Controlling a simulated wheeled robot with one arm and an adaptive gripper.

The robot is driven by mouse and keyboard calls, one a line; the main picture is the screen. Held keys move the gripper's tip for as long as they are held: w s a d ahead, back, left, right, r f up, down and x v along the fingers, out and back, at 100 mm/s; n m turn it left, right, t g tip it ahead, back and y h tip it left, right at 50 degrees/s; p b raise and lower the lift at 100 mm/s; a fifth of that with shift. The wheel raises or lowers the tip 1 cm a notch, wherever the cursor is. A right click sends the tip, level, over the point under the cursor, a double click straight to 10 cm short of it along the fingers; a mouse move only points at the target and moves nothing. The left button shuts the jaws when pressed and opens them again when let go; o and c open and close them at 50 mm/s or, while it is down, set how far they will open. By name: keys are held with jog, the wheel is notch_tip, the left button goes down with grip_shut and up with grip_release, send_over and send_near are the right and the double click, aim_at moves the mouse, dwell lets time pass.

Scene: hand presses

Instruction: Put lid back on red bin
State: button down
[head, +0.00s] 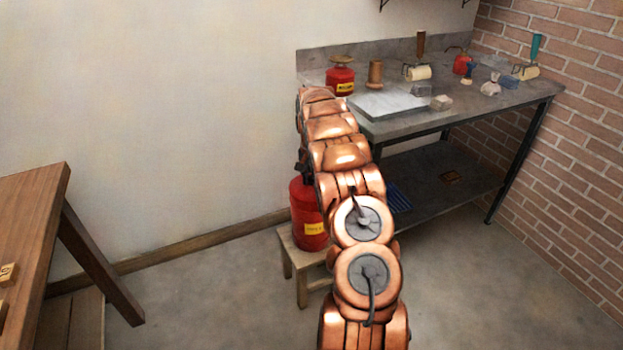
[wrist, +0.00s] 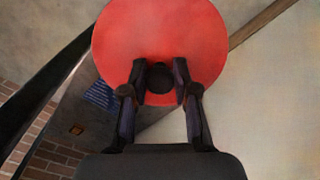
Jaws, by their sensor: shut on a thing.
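The red bin (head: 308,228) stands upright on a small wooden stool, with a yellow label on its side; my arm hides its right part. In the wrist view the round red lid (wrist: 150,32) fills the upper middle. In the head view only a dark bit of my gripper shows beside my arm, at the bin's top. The lid covers whatever lies under it in the wrist view. I cannot tell whether it touches the bin's rim.
The wooden stool (head: 287,253) stands near the wall. A grey workbench (head: 440,120) at the back right carries smaller red cans (head: 340,78), rollers and a pale slab (head: 388,102). A wooden table (head: 38,205) stands at the left. The floor between is clear.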

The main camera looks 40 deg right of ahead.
jog(key=c, duration=0.8)
grip_release()
jog(key=shift+o, duration=0.2)
jog(key=o, duration=0.4)
jog(key=shift+o, duration=0.2)
jog(key=shift+r, duration=0.2)
jog(key=shift+r+p, duration=1)
jog(key=shift+r, duration=2.35)
grip_shut()
